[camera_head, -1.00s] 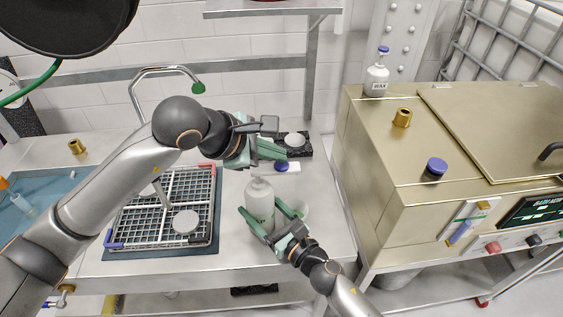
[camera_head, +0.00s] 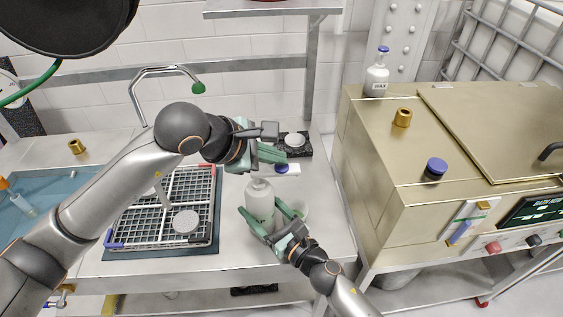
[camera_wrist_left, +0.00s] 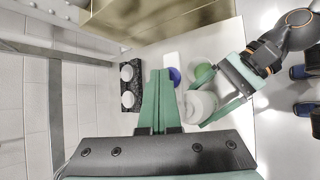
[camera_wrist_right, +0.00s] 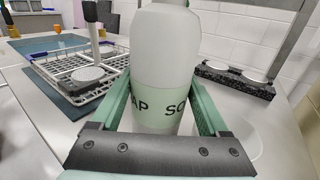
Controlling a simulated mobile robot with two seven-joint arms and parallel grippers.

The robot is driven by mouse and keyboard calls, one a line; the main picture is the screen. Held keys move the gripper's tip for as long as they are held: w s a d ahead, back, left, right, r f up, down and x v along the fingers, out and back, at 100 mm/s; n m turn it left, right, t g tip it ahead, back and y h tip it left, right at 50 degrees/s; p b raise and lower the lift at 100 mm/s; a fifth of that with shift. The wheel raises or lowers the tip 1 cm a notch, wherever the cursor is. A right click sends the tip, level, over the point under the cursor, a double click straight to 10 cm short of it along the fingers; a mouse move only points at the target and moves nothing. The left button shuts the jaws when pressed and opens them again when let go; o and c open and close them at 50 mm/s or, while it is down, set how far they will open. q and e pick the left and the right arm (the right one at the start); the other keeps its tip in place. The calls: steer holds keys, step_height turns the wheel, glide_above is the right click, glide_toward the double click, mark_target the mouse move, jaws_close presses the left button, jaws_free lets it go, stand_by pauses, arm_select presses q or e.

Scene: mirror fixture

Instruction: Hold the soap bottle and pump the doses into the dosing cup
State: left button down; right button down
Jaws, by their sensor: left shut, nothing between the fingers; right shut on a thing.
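The white soap bottle (camera_head: 259,207) stands upright on the steel bench; its green label shows in the right wrist view (camera_wrist_right: 160,95). My right gripper (camera_head: 261,212) is shut around its body, one finger on each side. My left gripper (camera_head: 284,156) is shut and empty, above and beyond the bottle top, apart from it in the left wrist view (camera_wrist_left: 160,72). The pump head (camera_head: 258,181) is on top of the bottle. The pale dosing cup (camera_head: 301,211) is right of the bottle, partly hidden by my right gripper; green shows inside it in the left wrist view (camera_wrist_left: 204,71).
A wire rack (camera_head: 130,240) on a dark mat is left of the bottle. A white block with a blue disc (camera_head: 283,168) and a black holder with white discs (camera_head: 305,145) lie behind. A large brass-coloured machine (camera_head: 385,215) borders the right.

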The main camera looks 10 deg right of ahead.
mark_target(276, 169)
arm_select(q)
steer(key=shift+a+f, duration=0.1)
steer(key=shift+f, duration=0.6)
stand_by(0.4)
steer(key=shift+r, duration=1.5)
steer(key=shift+r, duration=2.55)
arm_select(e)
jaws_free()
